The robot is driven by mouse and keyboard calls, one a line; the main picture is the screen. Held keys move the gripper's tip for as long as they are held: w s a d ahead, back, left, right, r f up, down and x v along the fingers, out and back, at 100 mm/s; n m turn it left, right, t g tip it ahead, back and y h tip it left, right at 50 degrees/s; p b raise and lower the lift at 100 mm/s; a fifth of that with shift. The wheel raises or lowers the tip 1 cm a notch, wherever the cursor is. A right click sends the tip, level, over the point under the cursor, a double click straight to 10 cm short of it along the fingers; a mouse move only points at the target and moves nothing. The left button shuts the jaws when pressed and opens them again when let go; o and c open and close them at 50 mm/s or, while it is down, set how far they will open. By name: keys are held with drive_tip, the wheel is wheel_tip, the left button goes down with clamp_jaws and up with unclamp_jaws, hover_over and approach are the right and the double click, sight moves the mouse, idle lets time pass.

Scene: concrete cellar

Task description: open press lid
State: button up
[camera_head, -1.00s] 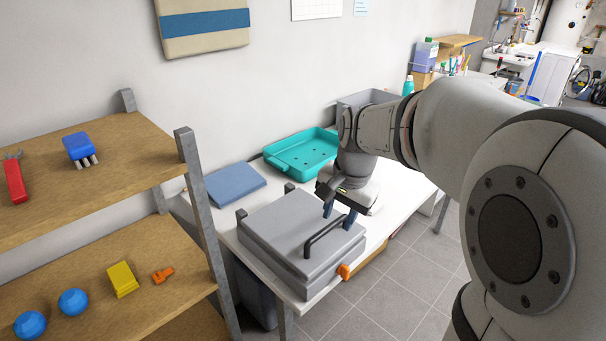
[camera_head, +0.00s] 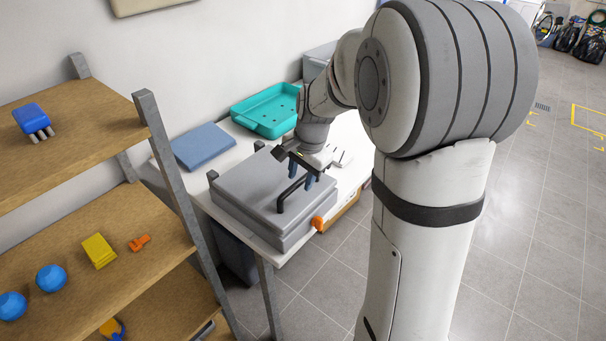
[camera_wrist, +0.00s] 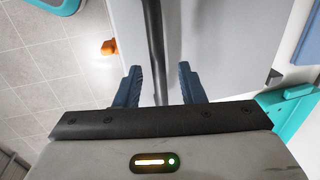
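The press is a grey box on the white table, with its lid (camera_head: 250,184) down. A dark bar handle (camera_head: 293,192) stands up from the lid near its front right edge. An orange knob (camera_head: 317,223) is on the press's front right corner; it also shows in the wrist view (camera_wrist: 109,47). My gripper (camera_head: 300,180) is over the handle, pointing down, with its blue fingers apart. In the wrist view the handle (camera_wrist: 155,45) runs between the two open fingers (camera_wrist: 160,80), and I see no clear contact.
A teal tray (camera_head: 264,112) and a blue flat thing (camera_head: 202,147) lie behind the press. A wooden shelf (camera_head: 130,225) with blue balls (camera_head: 51,278) and a yellow block (camera_head: 99,250) stands at the left. Open tiled floor lies at the right.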

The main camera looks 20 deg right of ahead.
drive_tip(key=shift+c, duration=0.3)
clamp_jaws()
